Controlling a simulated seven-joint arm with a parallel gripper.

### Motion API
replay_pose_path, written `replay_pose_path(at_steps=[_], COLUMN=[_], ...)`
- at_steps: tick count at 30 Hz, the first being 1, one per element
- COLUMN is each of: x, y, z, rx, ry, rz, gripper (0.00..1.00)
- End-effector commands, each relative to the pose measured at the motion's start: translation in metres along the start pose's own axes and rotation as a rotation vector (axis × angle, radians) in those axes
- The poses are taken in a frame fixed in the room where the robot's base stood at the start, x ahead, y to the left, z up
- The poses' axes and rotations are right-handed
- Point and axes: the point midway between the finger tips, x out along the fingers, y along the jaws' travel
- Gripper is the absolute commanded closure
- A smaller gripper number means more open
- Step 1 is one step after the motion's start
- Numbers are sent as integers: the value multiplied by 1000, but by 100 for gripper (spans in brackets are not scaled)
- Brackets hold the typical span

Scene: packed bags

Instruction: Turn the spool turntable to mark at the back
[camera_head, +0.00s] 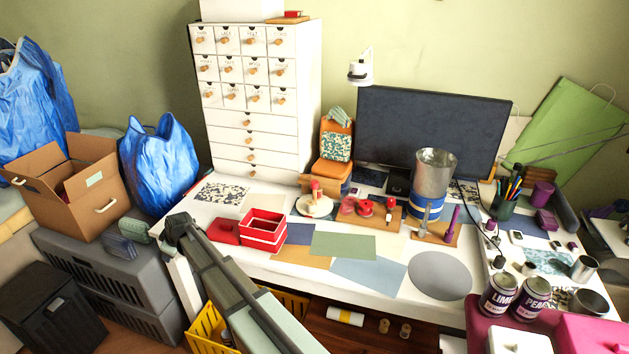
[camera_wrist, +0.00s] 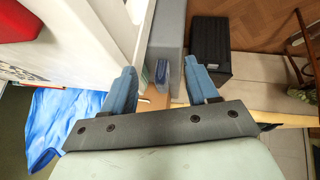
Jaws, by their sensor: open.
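The spool turntable appears to be the small round cream disc (camera_head: 313,207) on the white desk in the head view. A red-topped spool stands on it. I cannot make out a mark at its back at this size. My arm reaches up from the bottom of the head view, its dark end at the desk's left edge, well left of and nearer than the disc; the fingers are not clear there. In the wrist view my gripper (camera_wrist: 162,82) shows two blue fingers spread apart with nothing held between them. The turntable is not seen in the wrist view.
A red box (camera_head: 263,238) stands in front of the disc. A wooden board (camera_head: 370,222) with red pieces lies to its right, and a metal canister (camera_head: 434,172) beyond. White drawers (camera_head: 240,122) rise behind left. Flat sheets (camera_head: 342,246) cover the desk's front.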

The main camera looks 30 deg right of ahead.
Motion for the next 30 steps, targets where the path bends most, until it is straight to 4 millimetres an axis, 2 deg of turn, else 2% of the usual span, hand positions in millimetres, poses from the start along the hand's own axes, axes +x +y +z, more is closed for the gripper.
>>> replay_pose_path(at_steps=[1, 6, 8, 9, 11, 14, 20, 24, 30], x=[-7, -36, -47, -55, -67, -86, -130, -170, -238], y=[13, 54, 75, 92, 120, 161, 246, 299, 365], z=[-20, -57, -63, -63, -57, -35, 30, 82, 158], rx=[-13, -26, -13, 4, 41, 116, 314, 466, 693], ry=[20, 47, 42, 32, 4, -53, -197, -302, -447], rz=[12, 42, 49, 53, 56, 54, 47, 44, 45], gripper=[41, 41, 41, 41, 41, 41, 41, 41, 41])
